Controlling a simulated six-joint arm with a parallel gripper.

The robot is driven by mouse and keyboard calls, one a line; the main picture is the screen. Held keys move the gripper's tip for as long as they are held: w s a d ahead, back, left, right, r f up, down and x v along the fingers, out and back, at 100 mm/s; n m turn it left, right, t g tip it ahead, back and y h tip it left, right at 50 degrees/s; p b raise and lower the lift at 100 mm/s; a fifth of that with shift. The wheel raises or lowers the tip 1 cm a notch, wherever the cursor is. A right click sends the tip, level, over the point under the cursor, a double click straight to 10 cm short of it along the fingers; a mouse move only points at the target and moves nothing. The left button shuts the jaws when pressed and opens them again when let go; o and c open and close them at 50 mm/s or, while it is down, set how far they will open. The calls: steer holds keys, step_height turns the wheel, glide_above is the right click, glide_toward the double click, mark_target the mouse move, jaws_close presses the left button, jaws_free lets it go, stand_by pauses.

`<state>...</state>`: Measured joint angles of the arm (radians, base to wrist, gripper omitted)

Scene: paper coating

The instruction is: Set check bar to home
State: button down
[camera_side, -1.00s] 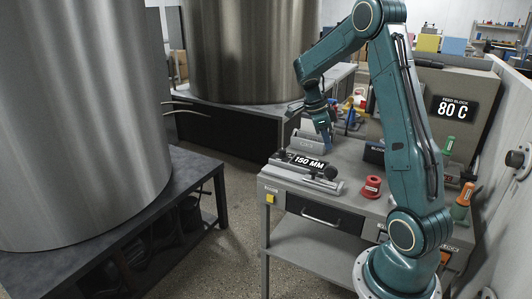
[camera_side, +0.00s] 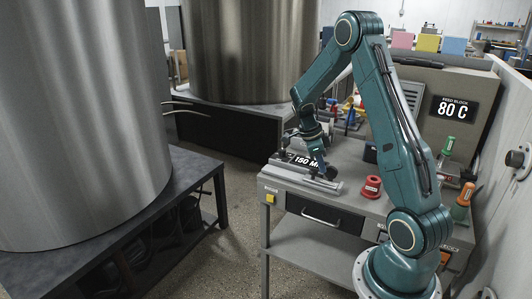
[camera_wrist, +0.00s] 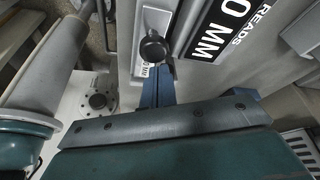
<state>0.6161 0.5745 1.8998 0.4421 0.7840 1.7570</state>
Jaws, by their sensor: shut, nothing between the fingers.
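A grey bar-shaped fixture (camera_side: 322,183) lies on the bench with black knobs and a black sign (camera_side: 301,160) reading 150 MM. I take this to be the check bar assembly; which part is the bar itself I cannot tell. My gripper (camera_side: 318,168) is shut and empty, pointing down over the fixture beside its right-hand black knob (camera_side: 332,173), and covers the end of the sign. In the wrist view my blue fingers (camera_wrist: 155,85) are together just below a black round knob (camera_wrist: 153,47). Whether they touch it I cannot tell. The sign (camera_wrist: 215,28) shows beside it.
A red spool-like part (camera_side: 371,187) stands right of the fixture. Green (camera_side: 448,146) and orange (camera_side: 462,203) handled items stand at the bench's right. A feed block box reading 80 C (camera_side: 453,108) rises behind. Large metal drums (camera_side: 80,120) stand left, across a floor gap.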

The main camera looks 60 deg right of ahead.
steer(key=shift+w, duration=0.2)
stand_by(0.3)
steer(key=w, duration=1.5)
steer(key=shift+w, duration=0.2)
steer(key=shift+a, duration=0.1)
glide_above(320, 179)
steer(key=s, duration=0.1)
steer(key=s+d, duration=0.1)
steer(key=s, duration=0.1)
steer(key=shift+d+r, duration=0.3)
steer(key=shift+d, duration=0.1)
steer(key=v, duration=1)
steer(key=a+r+n+t, duration=0.2)
steer(key=a+r+n, duration=0.2)
steer(key=a+n, duration=0.3)
steer(key=a+r+n+t, duration=0.2)
steer(key=a+r+n, duration=0.3)
steer(key=a+n, duration=0.2)
steer(key=shift+s+a+r+n+t+h, duration=0.25)
steer(key=shift+s+a+n+t+h, duration=0.15)
steer(key=shift+a, duration=0.8)
